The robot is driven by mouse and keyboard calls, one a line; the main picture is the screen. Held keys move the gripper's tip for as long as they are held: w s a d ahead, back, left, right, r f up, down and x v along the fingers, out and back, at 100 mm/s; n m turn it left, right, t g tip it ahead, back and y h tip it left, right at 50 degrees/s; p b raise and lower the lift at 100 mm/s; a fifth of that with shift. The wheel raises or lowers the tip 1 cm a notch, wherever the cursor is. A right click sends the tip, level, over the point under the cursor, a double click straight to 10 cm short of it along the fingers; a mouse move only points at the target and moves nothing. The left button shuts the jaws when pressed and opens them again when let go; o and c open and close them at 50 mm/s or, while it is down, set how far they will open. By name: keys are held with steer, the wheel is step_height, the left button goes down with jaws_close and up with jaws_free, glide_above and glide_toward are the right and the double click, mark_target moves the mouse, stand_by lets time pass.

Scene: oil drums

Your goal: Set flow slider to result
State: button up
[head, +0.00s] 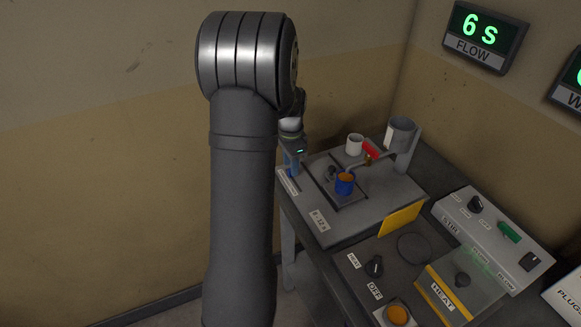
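A wall display (483,38) reads "6 s" in green above the label FLOW. No slider labelled for flow can be made out. A dark strip with a small dark knob (331,173) lies on the grey bench top at the back. My gripper (291,160) is small in the view at the bench's left edge, partly hidden by my own arm. Something blue shows at its lower end by a white label too small to read. Whether its fingers are open or shut, or touch anything, is not clear.
A blue cup (345,185) with orange contents, a white cup (355,145), a red valve handle (370,151) and a grey container (400,135) stand on the bench (370,215). A HEAT unit (462,283) and a knob panel (495,232) are at right.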

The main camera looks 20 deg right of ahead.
steer(key=shift+f, duration=1)
jaws_close()
steer(key=shift+w, duration=1.25)
jaws_free()
steer(key=shift+r, duration=0.1)
step_height(320, 180, up, 17)
steer(key=shift+r, duration=0.15)
